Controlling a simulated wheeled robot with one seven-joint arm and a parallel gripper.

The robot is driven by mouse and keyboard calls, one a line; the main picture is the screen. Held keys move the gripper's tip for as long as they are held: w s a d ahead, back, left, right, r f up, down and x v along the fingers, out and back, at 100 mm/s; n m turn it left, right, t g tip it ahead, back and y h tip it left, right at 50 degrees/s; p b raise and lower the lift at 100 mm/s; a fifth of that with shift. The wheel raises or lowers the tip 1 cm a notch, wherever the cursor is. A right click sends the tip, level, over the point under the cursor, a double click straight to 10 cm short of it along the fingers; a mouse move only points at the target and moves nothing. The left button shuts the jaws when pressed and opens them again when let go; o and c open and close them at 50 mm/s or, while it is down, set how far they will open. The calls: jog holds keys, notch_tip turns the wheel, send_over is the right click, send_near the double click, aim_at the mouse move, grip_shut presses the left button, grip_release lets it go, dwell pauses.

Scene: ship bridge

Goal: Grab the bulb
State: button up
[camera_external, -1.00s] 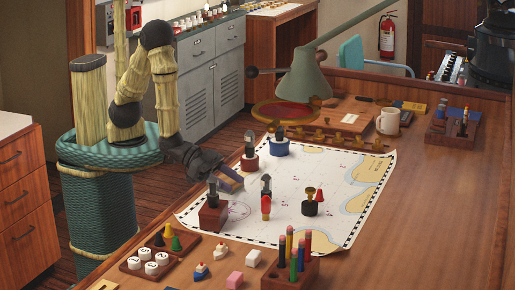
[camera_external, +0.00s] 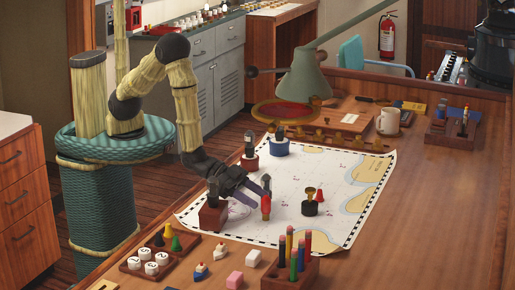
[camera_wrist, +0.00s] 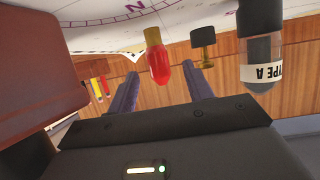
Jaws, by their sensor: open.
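The bulb (camera_external: 266,208), red with a yellow part, stands on the chart near its front edge. In the wrist view, which looks upside down, the red bulb (camera_wrist: 159,66) points down from the chart. My gripper (camera_external: 256,197) is low over the chart, its fingers reaching right towards the bulb. In the wrist view the two purple fingers of my gripper (camera_wrist: 162,72) are apart, with the bulb lined up in the gap by the tips. I cannot tell how far it is between them. No grip on it shows.
A brown block (camera_external: 212,217) is close to my gripper's left. A dark-ended tube labelled TYPE A (camera_wrist: 261,65) is at the wrist view's right. A black stamp (camera_external: 310,208) is right of the bulb. A pencil holder (camera_external: 290,268) is in front. The chart's right side (camera_external: 345,215) is clear.

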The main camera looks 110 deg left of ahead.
aim_at(266, 199)
jog(key=p+x, duration=0.1)
jog(key=x, duration=0.3)
jog(key=shift+w+r, duration=0.15)
jog(key=shift+r, duration=0.05)
jog(key=c, duration=1)
jog(key=shift+c, duration=0.2)
jog(key=shift+r, duration=0.1)
notch_tip(266, 199, up, 10)
jog(key=shift+f+b, duration=0.1)
jog(key=shift+b, duration=0.8)
